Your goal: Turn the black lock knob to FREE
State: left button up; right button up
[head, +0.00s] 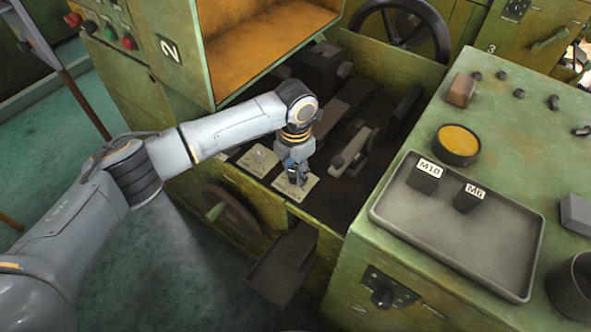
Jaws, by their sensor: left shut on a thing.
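My left gripper (294,179) reaches down from the left to a pale label plate (296,189) on the front ledge of the open machine bed. It is shut on a small dark thing at this plate, which I take for the black lock knob. The fingers hide most of the knob, and its pointer direction cannot be told. The lettering on the plate is too small to read. A second pale plate (258,160) with a light-coloured knob lies just to the left. My right gripper is not in view.
A green cabinet with a grey tray (470,240) holding blocks marked M10 (427,174) and M6 (469,197) stands at right. Another dark knob (382,297) is on its front. An orange-lined housing (255,45) rises behind my left arm. A handwheel (402,30) is at the back.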

aim_at(296, 172)
pick_arm(q)
jog(key=o, duration=1.1)
jog(key=shift+o, duration=0.2)
notch_tip(296, 172, up, 12)
